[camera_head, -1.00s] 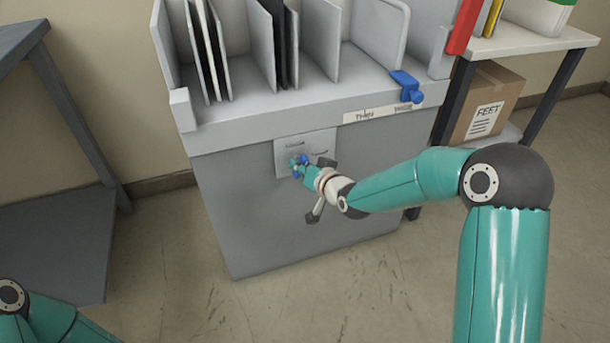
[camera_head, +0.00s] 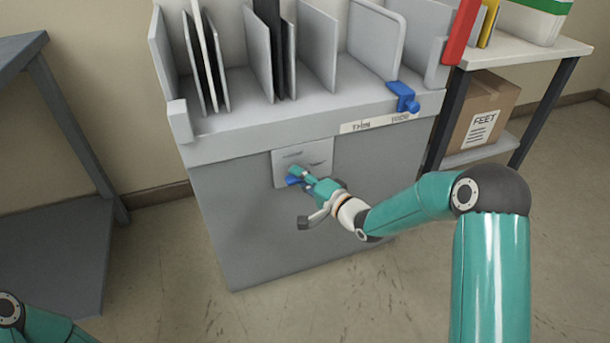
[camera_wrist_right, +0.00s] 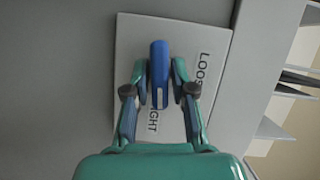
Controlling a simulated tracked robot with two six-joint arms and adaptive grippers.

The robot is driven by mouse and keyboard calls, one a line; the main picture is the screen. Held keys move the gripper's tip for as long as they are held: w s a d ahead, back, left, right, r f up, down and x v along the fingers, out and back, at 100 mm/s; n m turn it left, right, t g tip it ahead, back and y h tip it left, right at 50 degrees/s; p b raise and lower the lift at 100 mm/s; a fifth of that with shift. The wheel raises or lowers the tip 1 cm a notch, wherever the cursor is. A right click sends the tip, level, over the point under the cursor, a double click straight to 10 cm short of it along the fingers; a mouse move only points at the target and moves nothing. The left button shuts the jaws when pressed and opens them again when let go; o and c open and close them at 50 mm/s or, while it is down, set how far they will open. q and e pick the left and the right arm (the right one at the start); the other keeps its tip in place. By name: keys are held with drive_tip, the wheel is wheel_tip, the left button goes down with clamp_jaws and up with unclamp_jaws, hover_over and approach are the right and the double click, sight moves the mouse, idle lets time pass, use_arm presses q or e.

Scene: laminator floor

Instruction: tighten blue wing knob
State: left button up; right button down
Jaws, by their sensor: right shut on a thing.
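The blue wing knob (camera_head: 292,181) sits on a light grey plate (camera_head: 285,160) on the front of the grey cabinet (camera_head: 230,215). In the right wrist view the knob (camera_wrist_right: 159,72) stands lengthwise between the two fingers of my right gripper (camera_wrist_right: 160,78), which are shut on it. The plate (camera_wrist_right: 135,40) carries lettering partly hidden by the fingers; "LOOS" and "IGHT" can be read. In the head view my right gripper (camera_head: 297,177) reaches the knob from the right and covers part of it. My left arm shows only at the lower left corner; its gripper is out of view.
Grey dividers (camera_head: 318,45) stand on the cabinet top. A blue clamp (camera_head: 404,97) sits at its right front edge above a label strip. A shelf with a cardboard box (camera_head: 480,110) stands at the right, a grey table (camera_head: 45,190) at the left. Floor in front is clear.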

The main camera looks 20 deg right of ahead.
drive_tip(key=shift+w+m+t, duration=0.2)
drive_tip(key=shift+m+t, duration=0.1)
drive_tip(key=shift+m, duration=0.6)
drive_tip(key=c, duration=1.4)
unclamp_jaws()
drive_tip(key=shift+o, duration=1.4)
drive_tip(key=shift+w+f, duration=0.1)
drive_tip(key=shift+f, duration=0.05)
